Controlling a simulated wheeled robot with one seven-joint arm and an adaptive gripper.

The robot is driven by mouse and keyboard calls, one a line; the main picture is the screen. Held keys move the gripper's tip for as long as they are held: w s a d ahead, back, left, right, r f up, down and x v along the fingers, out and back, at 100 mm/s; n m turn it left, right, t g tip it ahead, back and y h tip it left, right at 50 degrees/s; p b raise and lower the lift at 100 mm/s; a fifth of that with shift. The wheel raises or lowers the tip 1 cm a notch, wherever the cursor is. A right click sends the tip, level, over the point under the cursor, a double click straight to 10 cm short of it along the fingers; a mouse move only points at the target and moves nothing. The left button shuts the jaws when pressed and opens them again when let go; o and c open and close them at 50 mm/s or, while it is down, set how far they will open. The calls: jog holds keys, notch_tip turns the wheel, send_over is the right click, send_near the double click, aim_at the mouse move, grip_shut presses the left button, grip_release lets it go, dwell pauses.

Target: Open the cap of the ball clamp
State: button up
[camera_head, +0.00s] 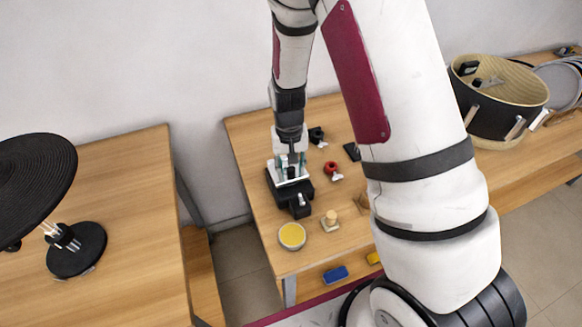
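A small black device (309,187) with a pale top and thin upright parts stands on the middle wooden table. It may be the ball clamp, but I cannot make out its cap clearly. A smaller black block (301,207) with a light piece on top sits at its front. My gripper (291,156) points down from above, directly over the pale top of the device. Its fingers overlap the upright parts, so I cannot tell whether they touch, or whether they are open or shut. The far side of the device is hidden.
A yellow round tin (292,236), a wooden knob-like piece (330,221), a red ring (331,168) and a black knob (316,134) surround the device. My arm hides the table's right part. A black round pad (35,180) stands left; a drum (497,118) is right.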

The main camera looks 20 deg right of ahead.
grip_shut()
jog(key=shift+w, duration=0.1)
